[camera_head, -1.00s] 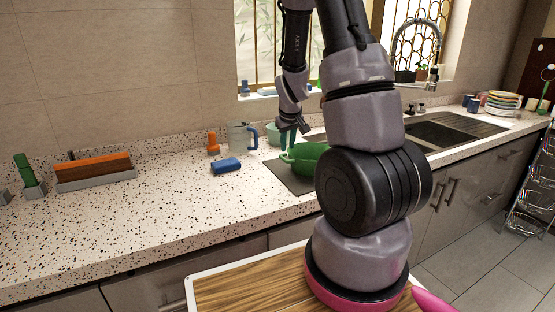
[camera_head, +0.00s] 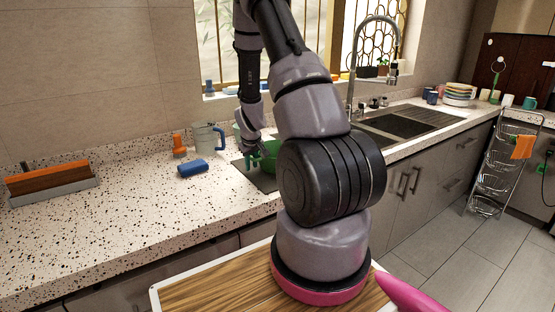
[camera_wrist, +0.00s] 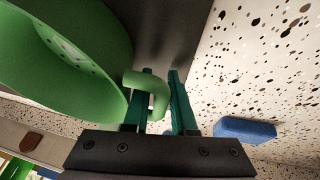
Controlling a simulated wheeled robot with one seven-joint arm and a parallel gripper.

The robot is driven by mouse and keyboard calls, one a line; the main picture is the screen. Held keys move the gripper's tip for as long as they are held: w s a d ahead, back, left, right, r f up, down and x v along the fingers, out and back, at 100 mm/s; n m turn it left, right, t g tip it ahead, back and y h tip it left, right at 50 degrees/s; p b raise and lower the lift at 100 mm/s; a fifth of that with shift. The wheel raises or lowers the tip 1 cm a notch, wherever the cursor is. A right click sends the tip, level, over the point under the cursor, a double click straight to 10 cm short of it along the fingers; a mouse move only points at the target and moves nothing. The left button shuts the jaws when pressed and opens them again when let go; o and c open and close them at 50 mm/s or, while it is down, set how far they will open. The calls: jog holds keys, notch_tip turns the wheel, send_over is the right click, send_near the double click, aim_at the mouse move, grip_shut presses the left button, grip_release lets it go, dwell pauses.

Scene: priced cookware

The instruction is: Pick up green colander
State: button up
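The green colander (camera_head: 268,152) stands on a dark mat on the counter, partly hidden behind my arm in the head view. In the wrist view, the colander (camera_wrist: 70,50) fills the upper left, with its loop handle (camera_wrist: 158,88) at my fingers. My gripper (camera_wrist: 161,73) has its teal fingers apart. One finger passes through the loop, and the handle's outer bar lies between the two fingers. A narrow gap shows between the bar and the right finger. In the head view, my gripper (camera_head: 256,160) is at the colander's left side.
A blue sponge-like block (camera_head: 193,169), a clear jug with a blue handle (camera_head: 207,138) and an orange item (camera_head: 179,146) stand left of the colander. The sink (camera_head: 400,125) and tall faucet (camera_head: 376,50) are to the right.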

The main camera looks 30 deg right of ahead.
grip_shut()
dwell(1.4)
